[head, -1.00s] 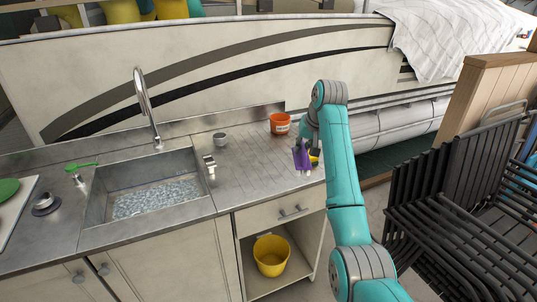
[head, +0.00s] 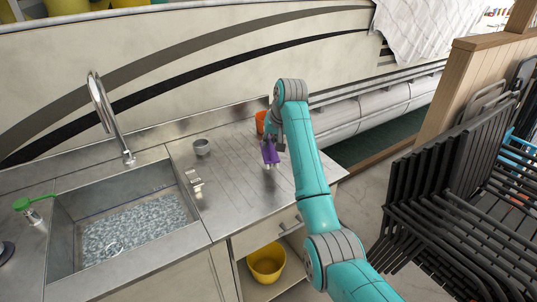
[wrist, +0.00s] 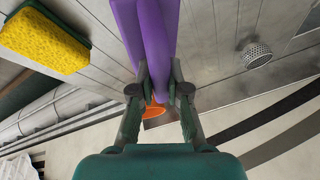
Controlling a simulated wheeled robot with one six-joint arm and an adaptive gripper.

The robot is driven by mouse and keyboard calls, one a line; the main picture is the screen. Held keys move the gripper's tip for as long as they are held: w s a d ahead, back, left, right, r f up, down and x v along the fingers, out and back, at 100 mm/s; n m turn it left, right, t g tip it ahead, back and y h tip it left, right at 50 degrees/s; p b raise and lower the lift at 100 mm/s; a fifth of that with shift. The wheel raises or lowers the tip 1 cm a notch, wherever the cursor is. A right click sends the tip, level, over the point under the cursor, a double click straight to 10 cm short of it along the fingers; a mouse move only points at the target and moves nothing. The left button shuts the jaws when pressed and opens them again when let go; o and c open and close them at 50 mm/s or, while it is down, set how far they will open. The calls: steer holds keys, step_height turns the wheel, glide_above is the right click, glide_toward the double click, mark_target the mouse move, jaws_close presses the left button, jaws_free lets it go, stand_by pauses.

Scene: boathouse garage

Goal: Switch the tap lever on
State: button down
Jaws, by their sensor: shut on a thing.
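The tap (head: 108,125) is a tall curved metal spout behind the sink (head: 62,235). In the wrist view the purple object (wrist: 150,35) sits between the fingers (wrist: 160,95). The tap and fitting do not show in the wrist view.
A yellow sponge (wrist: 42,42) shows in the wrist view. Black folded chairs (head: 455,200) stand at right.

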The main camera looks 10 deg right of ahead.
steer(key=shift+f, duration=2.35)
steer(key=shift+f, duration=0.1)
steer(key=c, duration=1.2)
jaws_free()
steer(key=shift+o, duration=0.2)
steer(key=v, duration=1.2)
